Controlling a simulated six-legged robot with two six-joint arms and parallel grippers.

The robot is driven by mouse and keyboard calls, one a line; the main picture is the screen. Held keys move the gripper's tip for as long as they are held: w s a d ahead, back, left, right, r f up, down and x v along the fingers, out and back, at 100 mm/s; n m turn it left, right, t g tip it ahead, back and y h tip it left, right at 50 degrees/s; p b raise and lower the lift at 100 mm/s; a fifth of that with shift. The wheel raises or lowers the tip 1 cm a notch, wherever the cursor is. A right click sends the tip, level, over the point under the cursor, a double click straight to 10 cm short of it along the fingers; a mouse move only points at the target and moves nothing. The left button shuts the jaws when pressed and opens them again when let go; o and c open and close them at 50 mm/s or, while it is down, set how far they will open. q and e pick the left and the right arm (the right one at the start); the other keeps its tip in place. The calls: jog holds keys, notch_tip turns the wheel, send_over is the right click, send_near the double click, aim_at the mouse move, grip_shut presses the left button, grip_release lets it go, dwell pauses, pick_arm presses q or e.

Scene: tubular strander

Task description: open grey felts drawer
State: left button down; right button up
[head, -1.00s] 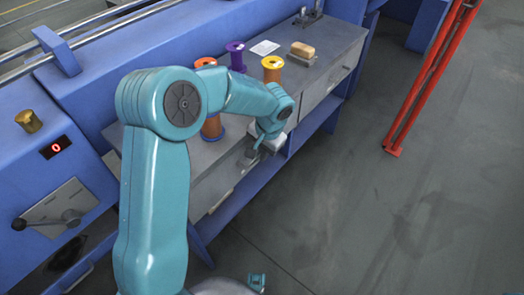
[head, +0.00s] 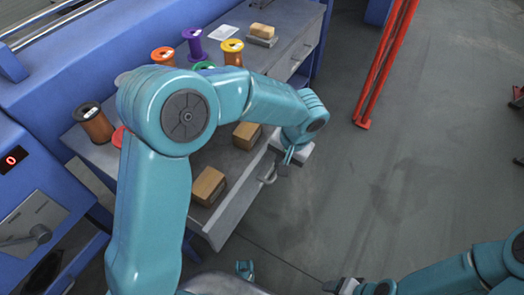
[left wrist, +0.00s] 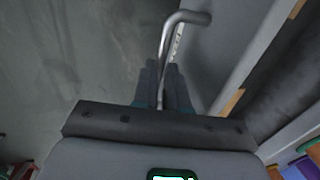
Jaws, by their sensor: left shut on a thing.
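The grey drawer (head: 238,205) under the bench top stands pulled out, with tan blocks (head: 208,186) in it. Its bar handle (head: 267,176) is on the front face. In the left wrist view the bent metal handle (left wrist: 184,17) runs down between the fingers, beside small lettering I cannot read. My left gripper (head: 284,166) is shut on this handle; its fingers also show in the left wrist view (left wrist: 163,88). My arm hides part of the drawer. My right gripper (head: 343,286) is at the bottom edge, small and partly cut off, clear of the drawer.
Spools in several colours, such as a purple one (head: 194,45) and a brown one (head: 93,122), stand on the bench. A tan block (head: 262,30) sits at its far end. A second drawer (head: 298,52) is closed. A red post (head: 385,65) stands right; the floor between is clear.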

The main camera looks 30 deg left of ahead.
pick_arm(q)
jog(key=shift+s+d, duration=0.15)
jog(key=shift+d, duration=2.1)
jog(key=c, duration=1.2)
grip_release()
jog(key=shift+o, duration=0.2)
jog(key=d+r+p, duration=0.3)
jog(key=r+p, duration=0.2)
jog(key=r, duration=1.1)
jog(key=shift+s, duration=0.2)
